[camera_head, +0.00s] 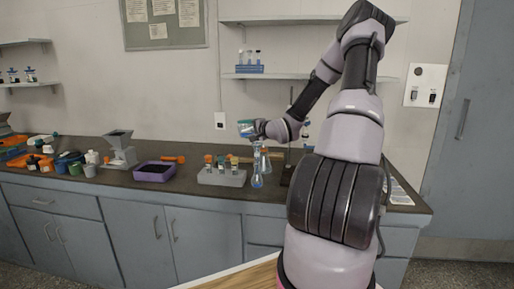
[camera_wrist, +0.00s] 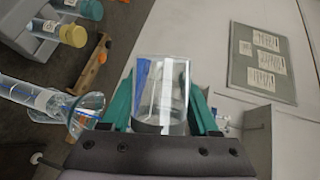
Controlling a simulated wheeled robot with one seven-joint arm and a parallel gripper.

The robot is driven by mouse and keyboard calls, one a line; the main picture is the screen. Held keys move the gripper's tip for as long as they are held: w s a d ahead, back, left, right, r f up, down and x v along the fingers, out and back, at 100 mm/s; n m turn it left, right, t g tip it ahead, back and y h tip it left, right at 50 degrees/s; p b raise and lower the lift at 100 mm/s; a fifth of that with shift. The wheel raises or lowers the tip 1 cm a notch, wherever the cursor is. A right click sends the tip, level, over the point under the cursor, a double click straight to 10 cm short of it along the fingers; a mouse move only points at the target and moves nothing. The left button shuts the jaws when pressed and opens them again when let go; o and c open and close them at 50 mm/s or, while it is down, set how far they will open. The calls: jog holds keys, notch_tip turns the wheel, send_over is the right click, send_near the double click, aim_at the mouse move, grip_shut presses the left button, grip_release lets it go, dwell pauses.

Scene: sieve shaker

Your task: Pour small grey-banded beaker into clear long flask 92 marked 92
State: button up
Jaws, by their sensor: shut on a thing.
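My gripper (camera_head: 252,128) is shut on the small clear beaker (camera_head: 243,128), held in the air above the bench. In the wrist view the beaker (camera_wrist: 160,85) sits between the green fingers, with a grey band at its lower end. Its axis lies roughly crosswise to the flask's, so it looks strongly tilted. A clear long-necked flask (camera_head: 257,168) stands on the bench below the gripper, with blue at its bottom. A labelled clear flask neck with a flared mouth (camera_wrist: 88,110) is left of the beaker in the wrist view. I cannot read its label or tell whether any liquid is passing.
A purple tray (camera_head: 154,172) and a grey hopper device (camera_head: 120,150) are further left. Wall shelves (camera_head: 290,76) hang above.

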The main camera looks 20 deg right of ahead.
jog(key=shift+d+f+m+t, duration=0.15)
jog(key=shift+f+m+t, duration=0.2)
jog(key=shift+m, duration=0.35)
dwell(2.0)
